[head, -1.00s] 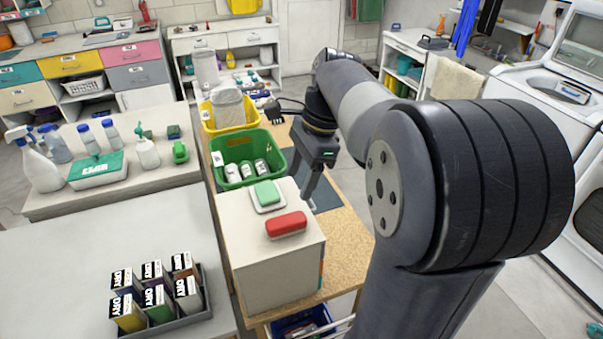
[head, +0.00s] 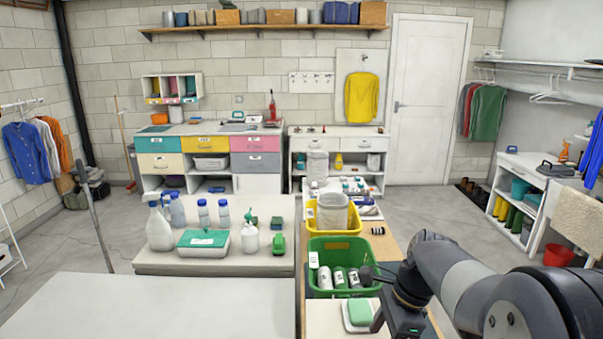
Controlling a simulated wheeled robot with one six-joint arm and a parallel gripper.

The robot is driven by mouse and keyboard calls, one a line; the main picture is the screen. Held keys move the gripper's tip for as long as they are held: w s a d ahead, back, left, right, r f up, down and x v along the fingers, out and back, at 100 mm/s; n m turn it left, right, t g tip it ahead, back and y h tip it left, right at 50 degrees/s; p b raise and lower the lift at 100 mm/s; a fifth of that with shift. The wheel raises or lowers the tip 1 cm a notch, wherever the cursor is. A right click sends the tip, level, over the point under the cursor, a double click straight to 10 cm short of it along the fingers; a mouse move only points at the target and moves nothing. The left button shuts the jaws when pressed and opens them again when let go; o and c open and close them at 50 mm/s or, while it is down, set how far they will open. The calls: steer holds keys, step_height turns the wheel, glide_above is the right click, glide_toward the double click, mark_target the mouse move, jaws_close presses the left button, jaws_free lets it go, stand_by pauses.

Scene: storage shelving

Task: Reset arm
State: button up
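My gripper (head: 406,329) is at the bottom edge of the head view, right of centre, on my bent arm. Its fingers stand apart, and their tips are cut off by the frame's edge. I see nothing held between them. It is just right of a white box top (head: 327,322) that carries a green-and-white item (head: 359,313). The green bin (head: 318,249) with several white rolls or cans lies just beyond, to the left of the gripper.
A yellow bin (head: 350,229) stands behind the green one on the wooden bench (head: 384,247). Spray bottles (head: 159,225) and a wipes box (head: 204,243) stand on the left table. The near white table (head: 165,305) looks bare.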

steer(key=x, duration=0.3)
steer(key=shift+f, duration=0.2)
step_height(320, 180, up, 3)
steer(key=shift+f, duration=0.2)
steer(key=shift+r, duration=0.55)
steer(key=shift+f, duration=0.15)
